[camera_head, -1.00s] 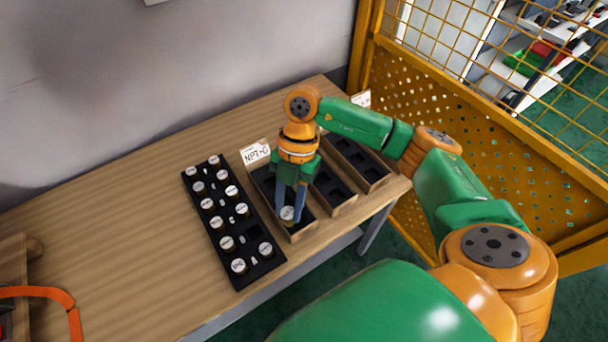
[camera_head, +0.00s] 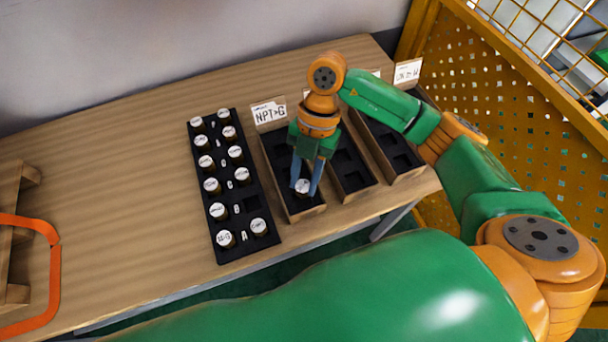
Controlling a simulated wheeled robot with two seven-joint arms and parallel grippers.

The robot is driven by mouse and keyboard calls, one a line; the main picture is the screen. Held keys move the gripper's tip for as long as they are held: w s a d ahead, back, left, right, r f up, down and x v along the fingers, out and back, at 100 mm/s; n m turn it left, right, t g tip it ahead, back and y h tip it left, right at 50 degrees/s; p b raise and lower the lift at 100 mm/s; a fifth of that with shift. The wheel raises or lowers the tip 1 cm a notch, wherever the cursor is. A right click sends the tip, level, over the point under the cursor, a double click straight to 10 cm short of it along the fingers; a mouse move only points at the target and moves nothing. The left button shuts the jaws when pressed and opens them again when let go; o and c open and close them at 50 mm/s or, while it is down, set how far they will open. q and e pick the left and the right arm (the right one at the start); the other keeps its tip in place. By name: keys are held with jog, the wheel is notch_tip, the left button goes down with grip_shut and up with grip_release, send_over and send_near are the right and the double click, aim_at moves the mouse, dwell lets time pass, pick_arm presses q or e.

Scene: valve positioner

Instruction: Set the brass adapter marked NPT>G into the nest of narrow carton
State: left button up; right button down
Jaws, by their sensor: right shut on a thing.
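My right gripper (camera_head: 306,182) points down into the nearest-left carton (camera_head: 312,211), the one with the NPT>G card (camera_head: 269,114) at its back. It is shut on a brass adapter (camera_head: 302,187) with a white top, low at the front end of that carton. The marking on this adapter is too small to read. Whether it touches the nest floor cannot be told. The black tray (camera_head: 246,249) to the left holds several similar white-topped adapters and has an empty pocket near its front right. My left gripper is not in view.
Two more narrow cartons (camera_head: 352,193) and (camera_head: 408,172) with black nests stand to the right, with cards behind. A wooden rack (camera_head: 16,240) and an orange loop (camera_head: 56,262) are at the left. The table (camera_head: 120,190) between is clear. A yellow mesh fence (camera_head: 480,90) stands at the right.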

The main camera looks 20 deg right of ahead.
jog(key=shift+s+a+f, duration=0.1)
jog(key=shift+s+a, duration=0.05)
jog(key=shift+a, duration=0.05)
jog(key=shift+d, duration=0.1)
jog(key=shift+p, duration=0.3)
dwell(0.6)
jog(key=shift+f, duration=0.15)
dwell(0.3)
jog(key=shift+f+b, duration=0.35)
jog(key=shift+f+b, duration=0.6)
jog(key=shift+f, duration=0.3)
dwell(0.5)
jog(key=c, duration=0.5)
grip_release()
jog(key=shift+r, duration=0.1)
